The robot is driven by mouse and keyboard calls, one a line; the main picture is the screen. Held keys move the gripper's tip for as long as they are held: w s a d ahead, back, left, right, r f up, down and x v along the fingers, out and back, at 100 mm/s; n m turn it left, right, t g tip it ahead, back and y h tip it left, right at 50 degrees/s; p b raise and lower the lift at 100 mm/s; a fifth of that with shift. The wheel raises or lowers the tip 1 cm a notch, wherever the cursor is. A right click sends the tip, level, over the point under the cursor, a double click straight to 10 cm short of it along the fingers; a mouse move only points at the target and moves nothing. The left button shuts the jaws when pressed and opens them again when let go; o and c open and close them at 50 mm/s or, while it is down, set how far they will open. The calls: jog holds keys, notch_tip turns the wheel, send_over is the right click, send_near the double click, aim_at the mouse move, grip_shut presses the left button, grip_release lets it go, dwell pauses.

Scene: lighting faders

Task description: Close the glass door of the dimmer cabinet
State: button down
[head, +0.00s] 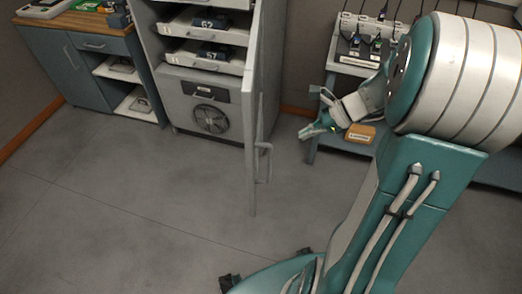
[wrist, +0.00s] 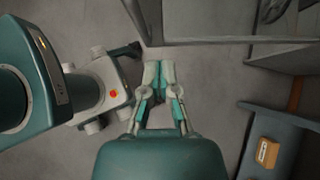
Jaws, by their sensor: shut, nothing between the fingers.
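The dimmer cabinet (head: 206,85) stands grey at the upper middle of the head view, its front open to the room. Its glass door (head: 253,120) stands swung open and shows nearly edge-on, with a bar handle (head: 264,162) on its right side. My gripper (head: 318,128) is to the right of the door in the head view, apart from it, with its fingers together and empty. In the wrist view my gripper (wrist: 158,70) points toward a grey framed edge that looks like the door (wrist: 225,41). The gap between them is hard to judge.
Inside the cabinet are numbered dimmer trays (head: 205,54) and a fan (head: 210,119). A blue-grey cupboard (head: 75,75) stands left. A bench at right carries a small brown labelled box (head: 360,133), also in the wrist view (wrist: 267,152). The floor before the cabinet is clear.

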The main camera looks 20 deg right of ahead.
aim_at(268, 148)
jog(key=w+a+r+x, duration=0.1)
jog(key=x, duration=1.1)
jog(key=shift+a+r, duration=0.15)
jog(key=shift+a, duration=0.2)
jog(key=shift+w+a, duration=0.1)
jog(key=shift+a, duration=0.1)
